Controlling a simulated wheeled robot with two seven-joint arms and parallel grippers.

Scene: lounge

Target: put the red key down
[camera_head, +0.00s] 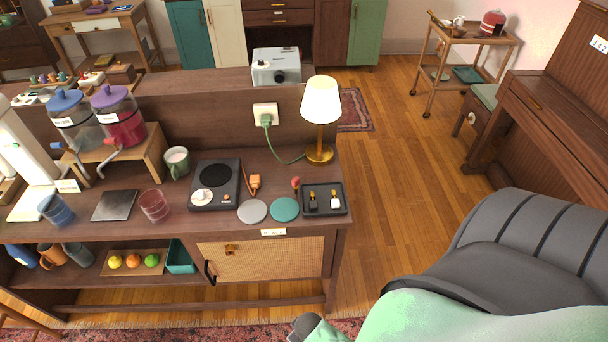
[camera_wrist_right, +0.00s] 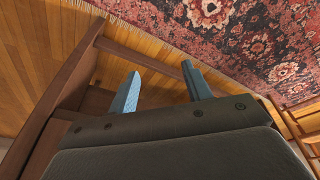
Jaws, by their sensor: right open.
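A small red thing (camera_head: 295,182), seemingly the red key, is on the dark wooden counter just behind the left corner of a small black tray (camera_head: 337,212). Its shape is too small to make out fully. Two small pieces with gold parts, one dark and one white, are in the tray. My right gripper (camera_wrist_right: 158,70) shows in the right wrist view with its two blue-grey fingers apart and nothing between them. It is above the floor and a low wooden beam, near the patterned rug. My left gripper is in neither view.
A teal disc (camera_head: 285,209) and a grey disc (camera_head: 252,211) lie left of the tray. A lit lamp (camera_head: 321,105) stands behind it, its green cord on the counter. A black hot plate (camera_head: 215,184) stands farther left.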

